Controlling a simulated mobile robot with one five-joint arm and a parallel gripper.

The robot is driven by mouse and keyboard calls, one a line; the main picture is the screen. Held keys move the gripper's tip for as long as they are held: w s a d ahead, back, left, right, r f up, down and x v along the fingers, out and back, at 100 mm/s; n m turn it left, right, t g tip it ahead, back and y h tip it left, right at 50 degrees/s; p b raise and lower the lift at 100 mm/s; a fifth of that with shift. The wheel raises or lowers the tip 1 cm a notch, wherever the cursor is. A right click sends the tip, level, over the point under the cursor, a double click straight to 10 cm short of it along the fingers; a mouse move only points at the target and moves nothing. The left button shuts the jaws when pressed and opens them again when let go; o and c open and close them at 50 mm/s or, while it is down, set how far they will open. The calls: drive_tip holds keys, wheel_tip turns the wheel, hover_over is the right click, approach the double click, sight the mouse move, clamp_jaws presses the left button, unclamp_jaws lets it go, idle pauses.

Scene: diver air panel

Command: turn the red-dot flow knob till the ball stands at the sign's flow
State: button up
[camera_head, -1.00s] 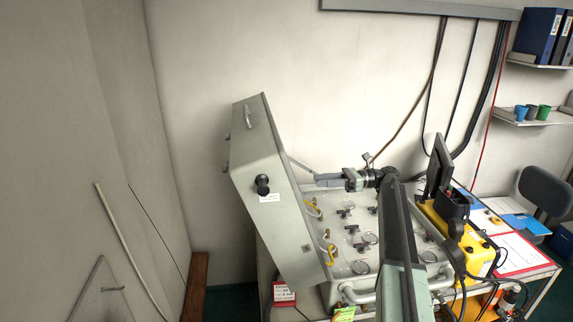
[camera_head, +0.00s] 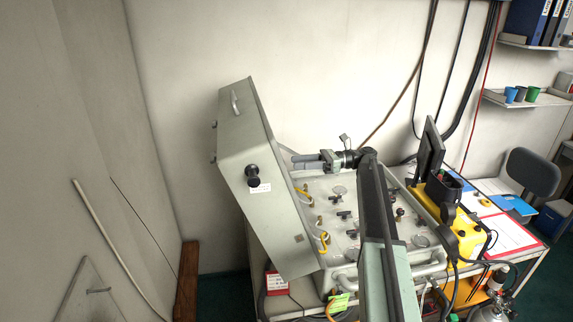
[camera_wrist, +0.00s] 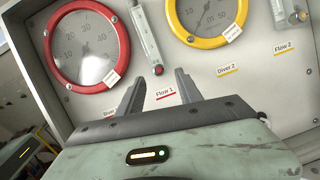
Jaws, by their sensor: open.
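In the wrist view, a flow tube (camera_wrist: 146,36) is set in the grey panel (camera_wrist: 203,80) between two gauges. At its lower end is a small knob with a red dot (camera_wrist: 157,70), above a red-underlined "Flow 1" label (camera_wrist: 165,93). I cannot make out the ball or its height. My gripper (camera_wrist: 160,75) is open and empty, its two fingers on either side below the knob; I cannot tell the remaining distance. In the head view, my gripper (camera_head: 297,160) is beside the raised lid (camera_head: 262,215). No readable flow sign is visible.
A red-rimmed gauge (camera_wrist: 124,55) and a yellow-rimmed gauge (camera_wrist: 224,36) flank the tube. A second flow tube (camera_wrist: 278,10) is at the right, above "Flow 2". A monitor (camera_head: 427,150) stands to the right.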

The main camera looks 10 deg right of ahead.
drive_tip(key=a, duration=0.4)
drive_tip(key=shift+w+a, duration=0.15)
clamp_jaws()
drive_tip(key=n+g, duration=0.1)
drive_tip(key=n, duration=0.2)
drive_tip(key=n+g, duration=0.1)
drive_tip(key=n, duration=0.2)
drive_tip(key=n+g, duration=0.1)
drive_tip(key=n, duration=0.2)
drive_tip(key=shift+w+r+g, duration=0.15)
drive_tip(key=shift+w+g, duration=0.2)
drive_tip(key=shift+g, duration=0.05)
drive_tip(key=shift+n+p, duration=0.3)
drive_tip(key=shift+n, duration=0.2)
unclamp_jaws()
